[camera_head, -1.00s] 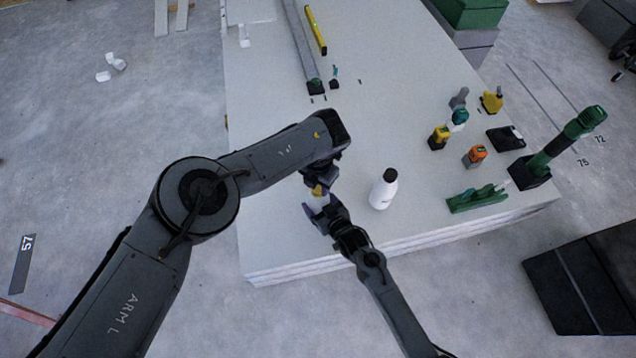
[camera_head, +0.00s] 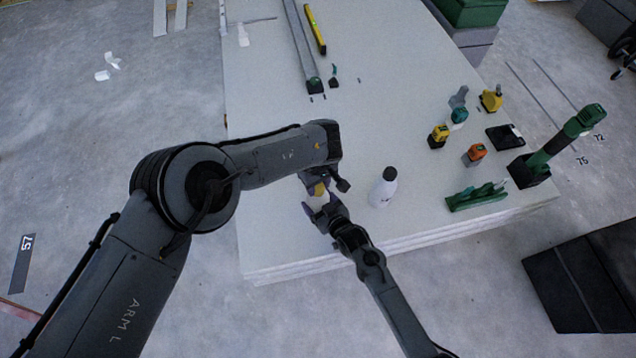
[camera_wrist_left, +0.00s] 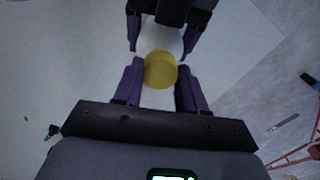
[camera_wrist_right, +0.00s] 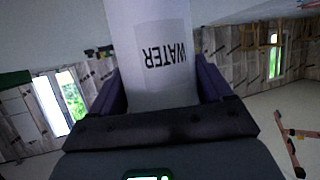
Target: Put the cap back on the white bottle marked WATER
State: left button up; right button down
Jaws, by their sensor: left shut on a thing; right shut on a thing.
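The white bottle marked WATER (camera_wrist_right: 160,62) is held in my right gripper (camera_head: 318,208), whose fingers are shut on its sides; the lettering reads upside down in the right wrist view. The yellow cap (camera_wrist_left: 160,70) is between the fingers of my left gripper (camera_wrist_left: 160,85), at the bottle's mouth end. In the head view the cap (camera_head: 318,189) sits just above the bottle, close under my left gripper. I cannot tell whether cap and bottle neck touch. The bottle is mostly hidden by the grippers in the head view.
A second white bottle with a black cap (camera_head: 384,188) stands on the panel stack (camera_head: 410,100), just right of the grippers. Several tools, including an orange-topped one (camera_head: 474,154) and a green one (camera_head: 477,197), stand farther right. The panel's middle is clear.

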pick_arm(q)
jog(key=o, duration=1)
jog(key=shift+r, duration=2.25)
jog(key=shift+c, duration=0.5)
